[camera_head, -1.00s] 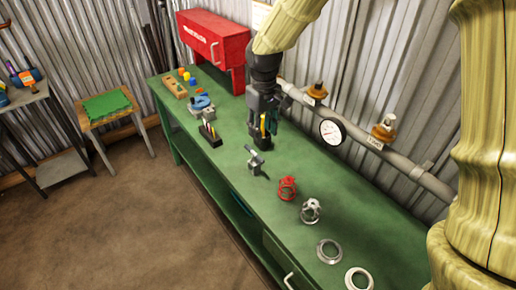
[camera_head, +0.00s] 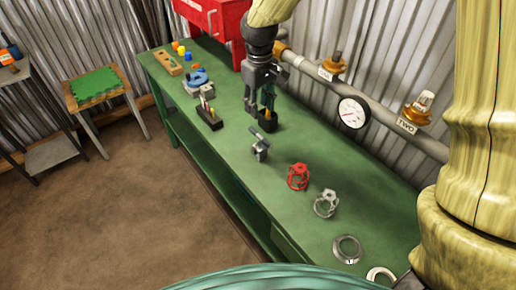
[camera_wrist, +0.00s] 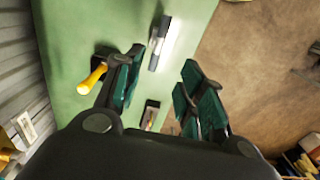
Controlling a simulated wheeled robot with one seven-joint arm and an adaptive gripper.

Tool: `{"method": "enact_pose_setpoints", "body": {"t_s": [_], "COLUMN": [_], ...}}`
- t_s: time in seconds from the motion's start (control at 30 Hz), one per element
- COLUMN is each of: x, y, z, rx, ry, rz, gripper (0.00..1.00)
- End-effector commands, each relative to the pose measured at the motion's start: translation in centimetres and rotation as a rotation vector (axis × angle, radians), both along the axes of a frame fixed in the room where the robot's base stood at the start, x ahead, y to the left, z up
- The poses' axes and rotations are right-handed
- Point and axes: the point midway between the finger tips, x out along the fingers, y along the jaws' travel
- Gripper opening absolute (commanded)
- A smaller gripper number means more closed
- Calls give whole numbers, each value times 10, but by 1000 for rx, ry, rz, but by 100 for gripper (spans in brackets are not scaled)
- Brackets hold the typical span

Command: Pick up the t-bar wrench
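A grey T-shaped tool (camera_head: 260,147), which looks like the t-bar wrench, stands on the green bench in front of my gripper in the head view. In the wrist view the likely same grey tool (camera_wrist: 160,42) lies above the gap between my fingertips, apart from them. My gripper (camera_head: 260,106) hangs over the bench, pointing down. In the wrist view my gripper (camera_wrist: 165,85) is open, with its teal finger pads apart and nothing between them.
A black block (camera_head: 267,120) with a yellow-handled tool (camera_wrist: 92,79) is close beside one finger. Another black block (camera_head: 209,118) stands left. A red valve wheel (camera_head: 298,177), a grey wheel (camera_head: 326,203) and rings lie nearer. A pipe with a gauge (camera_head: 353,112) runs behind.

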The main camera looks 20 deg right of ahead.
Motion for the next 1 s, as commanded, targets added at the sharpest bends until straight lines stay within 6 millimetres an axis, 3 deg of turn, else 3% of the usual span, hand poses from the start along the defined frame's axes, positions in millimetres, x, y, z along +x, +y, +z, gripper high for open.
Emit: {"method": "enact_pose_setpoints", "body": {"t_s": [0.1, 0.37, 0.7, 1.0], "x": [-1, -3, -3, -2], "y": [-4, -9, -7, -6], "z": [-22, -36, -77, -91], "rx": [0, 0, -1, 0], "ry": [0, 1, 2, 1], "rz": [-6, -13, -11, -9], "gripper": [39, 39, 39, 39]}}
